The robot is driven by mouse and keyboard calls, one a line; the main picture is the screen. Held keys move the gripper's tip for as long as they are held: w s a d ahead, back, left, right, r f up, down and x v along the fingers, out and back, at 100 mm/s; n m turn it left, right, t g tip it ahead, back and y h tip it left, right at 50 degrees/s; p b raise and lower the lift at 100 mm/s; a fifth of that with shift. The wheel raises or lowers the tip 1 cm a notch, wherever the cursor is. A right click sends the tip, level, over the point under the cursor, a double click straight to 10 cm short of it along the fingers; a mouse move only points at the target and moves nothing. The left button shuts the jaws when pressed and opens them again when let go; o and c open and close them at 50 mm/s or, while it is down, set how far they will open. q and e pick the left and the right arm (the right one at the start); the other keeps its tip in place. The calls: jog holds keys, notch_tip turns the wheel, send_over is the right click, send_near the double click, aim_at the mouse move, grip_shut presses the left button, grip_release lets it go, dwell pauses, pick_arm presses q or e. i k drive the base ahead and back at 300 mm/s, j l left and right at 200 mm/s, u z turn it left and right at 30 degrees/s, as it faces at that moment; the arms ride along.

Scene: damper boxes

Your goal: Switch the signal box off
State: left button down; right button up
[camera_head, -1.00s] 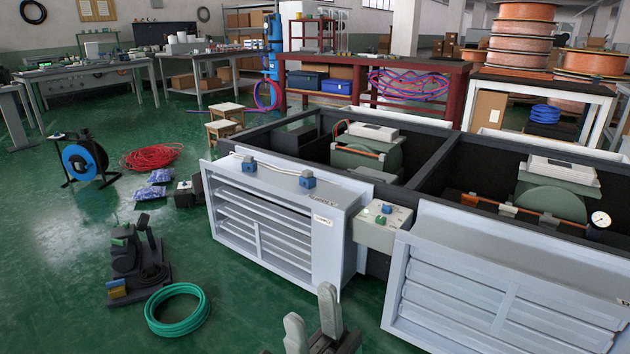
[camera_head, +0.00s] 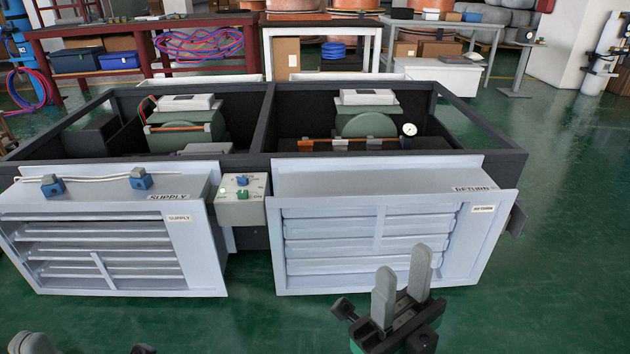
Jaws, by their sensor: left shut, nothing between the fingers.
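The signal box appears to be the small grey box (camera_head: 258,212) mounted between the supply damper (camera_head: 190,250) and the return damper (camera_head: 455,250). Its sloped top carries a blue knob (camera_head: 242,181) and a green knob (camera_head: 242,195); the markings are too small to read. My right gripper (camera_head: 402,275) is in front of the return damper, low and right of the box. Its two grey fingers point up, stand apart and hold nothing. My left gripper (camera_head: 38,342) is shut and empty at the bottom left corner, mostly cut off by the frame edge, well away from the box.
Two blue clamps (camera_head: 141,179) with a white cable lie on top of the supply damper. Behind the dampers are open black-framed bays with green units and a pressure gauge (camera_head: 409,129). Green floor (camera_head: 570,200) is clear on the right.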

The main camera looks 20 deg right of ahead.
aim_at(243, 194)
jog(key=i+j+z, duration=0.1)
jog(key=j+z, duration=0.7)
jog(key=z, duration=0.2)
jog(key=j+z, duration=0.5)
jog(key=i, duration=0.5)
